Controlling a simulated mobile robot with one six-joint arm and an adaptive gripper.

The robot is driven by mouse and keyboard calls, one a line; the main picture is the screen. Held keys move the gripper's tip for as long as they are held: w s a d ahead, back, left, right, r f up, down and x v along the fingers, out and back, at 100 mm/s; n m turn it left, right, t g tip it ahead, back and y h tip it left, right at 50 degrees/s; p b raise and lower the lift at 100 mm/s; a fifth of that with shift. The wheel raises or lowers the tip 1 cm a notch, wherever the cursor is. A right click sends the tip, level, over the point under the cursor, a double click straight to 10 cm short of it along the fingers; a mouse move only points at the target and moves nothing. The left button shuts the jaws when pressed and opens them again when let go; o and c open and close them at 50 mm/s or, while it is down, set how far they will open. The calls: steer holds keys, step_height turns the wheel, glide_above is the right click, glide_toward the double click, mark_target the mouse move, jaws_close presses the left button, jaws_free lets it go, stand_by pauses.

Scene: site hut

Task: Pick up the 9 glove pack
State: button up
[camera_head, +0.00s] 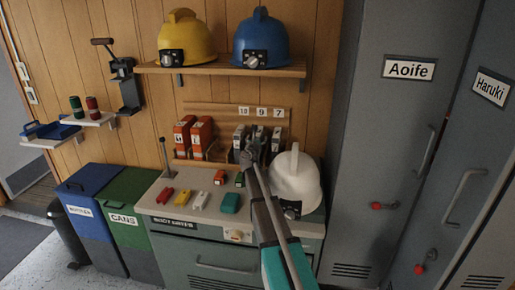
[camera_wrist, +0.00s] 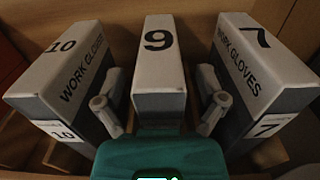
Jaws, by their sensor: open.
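The 9 glove pack (camera_wrist: 160,62) stands upright in the middle of the wrist view, a pale box with a black 9 on its top. My gripper (camera_wrist: 161,110) is open, with one finger on each side of this pack. The fingers look apart from its sides, but contact is hard to judge. The 10 glove pack (camera_wrist: 62,75) is to the left and the 7 glove pack (camera_wrist: 255,75) to the right. In the head view my gripper (camera_head: 248,157) is at the row of glove packs and partly hides them. The 9 pack's lower part is hidden.
A white helmet (camera_head: 296,180) stands close to the right of my arm. Red boxes (camera_head: 202,135) stand left of the glove packs. Small coloured items, including a teal one (camera_head: 230,203), lie on the cabinet top. A shelf (camera_head: 220,68) with helmets hangs above.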

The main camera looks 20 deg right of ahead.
steer(key=shift+c, duration=0.3)
jaws_close()
steer(key=shift+r, duration=0.15)
step_height(320, 180, up, 10)
steer(key=p, duration=1)
stand_by(0.7)
